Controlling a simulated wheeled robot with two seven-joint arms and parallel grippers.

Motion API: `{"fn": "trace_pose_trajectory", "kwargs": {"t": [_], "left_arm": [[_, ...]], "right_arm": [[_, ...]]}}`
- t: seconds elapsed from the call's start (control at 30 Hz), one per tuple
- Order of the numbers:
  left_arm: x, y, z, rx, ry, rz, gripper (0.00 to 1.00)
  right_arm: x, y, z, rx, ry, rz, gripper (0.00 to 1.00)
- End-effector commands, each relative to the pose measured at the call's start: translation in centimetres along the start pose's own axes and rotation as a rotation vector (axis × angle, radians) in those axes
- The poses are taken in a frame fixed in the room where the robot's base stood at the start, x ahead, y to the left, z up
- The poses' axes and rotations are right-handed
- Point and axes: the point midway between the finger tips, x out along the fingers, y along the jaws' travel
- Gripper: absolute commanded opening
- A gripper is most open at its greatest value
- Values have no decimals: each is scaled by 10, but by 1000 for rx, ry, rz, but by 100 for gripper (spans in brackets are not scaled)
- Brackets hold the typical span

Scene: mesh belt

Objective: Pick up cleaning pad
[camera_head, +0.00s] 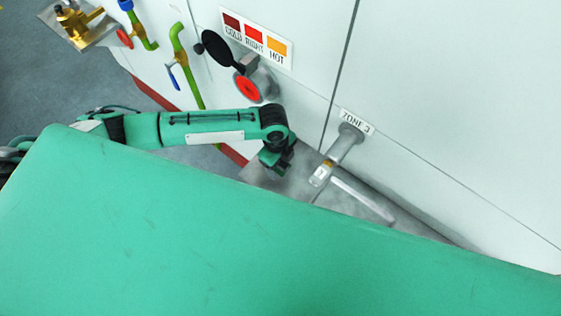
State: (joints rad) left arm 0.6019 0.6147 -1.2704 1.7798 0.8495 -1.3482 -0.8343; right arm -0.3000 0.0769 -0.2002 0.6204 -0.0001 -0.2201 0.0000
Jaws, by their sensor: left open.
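I cannot make out a cleaning pad in the head view. My left arm comes in from the left, and my left gripper (277,166) is at its end, pointing down, over the left end of a grey metal surface (360,204). The gripper is open, and I see nothing between its fingers. It is small and dark here, so its fingertips are hard to make out. My right gripper is not in view. A large green part of my own body hides the lower half of the picture.
A grey post fitting (347,140) with a pale-tipped end stands below the "ZONE 3" label (356,122), right of the gripper. A red round knob (248,88) and a black disc (217,48) stick out from the white wall panel (440,90). Green pipes (187,70) run at upper left.

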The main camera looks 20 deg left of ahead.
Motion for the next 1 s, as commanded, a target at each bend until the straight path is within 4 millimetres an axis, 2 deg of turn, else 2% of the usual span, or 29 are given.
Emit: {"fn": "trace_pose_trajectory", "kwargs": {"t": [0.27,0.37,0.53,0.83,1.0], "left_arm": [[6,0,0,0,0,0,71],[5,0,0,0,0,0,55],[5,0,0,0,0,0,23],[4,0,0,0,0,-1,22],[-7,-1,-1,1,1,-3,22]], "right_arm": [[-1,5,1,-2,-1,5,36],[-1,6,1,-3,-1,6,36],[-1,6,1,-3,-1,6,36],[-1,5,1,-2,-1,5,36],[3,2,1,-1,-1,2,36]]}}
